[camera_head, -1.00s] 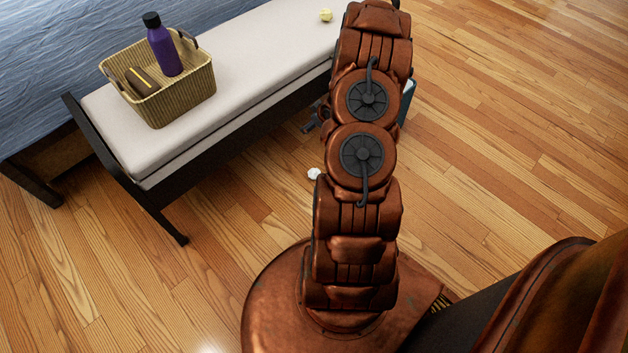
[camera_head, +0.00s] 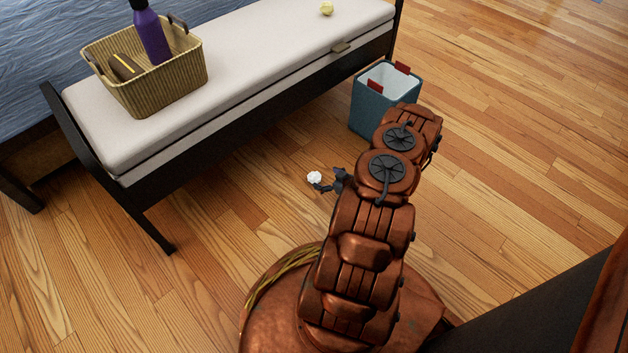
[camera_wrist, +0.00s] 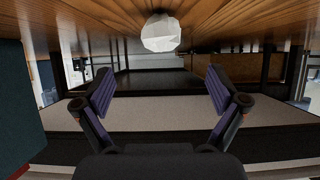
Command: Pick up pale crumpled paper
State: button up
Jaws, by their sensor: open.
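The pale crumpled paper (camera_head: 314,178) is a small white ball on the wooden floor, in front of the bench. My gripper (camera_head: 321,187) is low beside it, just to its right, with a dark finger close to the ball. In the wrist view the floor is at the top, and the paper (camera_wrist: 161,32) lies ahead, centred across the picture. My gripper (camera_wrist: 160,90) is open there, its two fingers wide apart with nothing between them. The paper appears above the fingertips' level in that picture. I cannot tell whether any finger touches it.
A bench (camera_head: 260,52) with a pale cushion stands behind, holding a wicker basket (camera_head: 160,95) with a purple bottle (camera_head: 151,37), and a small yellowish ball (camera_head: 326,8). A blue-grey bin (camera_head: 371,105) with red handles stands beside my arm. Floor at right is clear.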

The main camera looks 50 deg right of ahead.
aim_at(316, 175)
jog(key=shift+b+x, duration=0.4)
jog(key=shift+x, duration=0.65)
jog(key=b+x, duration=0.3)
jog(key=x, duration=0.1)
jog(key=shift+w+a+f, duration=0.1)
jog(key=shift+w+a, duration=0.05)
jog(key=shift+a, duration=0.05)
jog(key=shift+w, duration=0.3)
jog(key=shift+c, duration=0.3)
jog(key=c, duration=0.8)
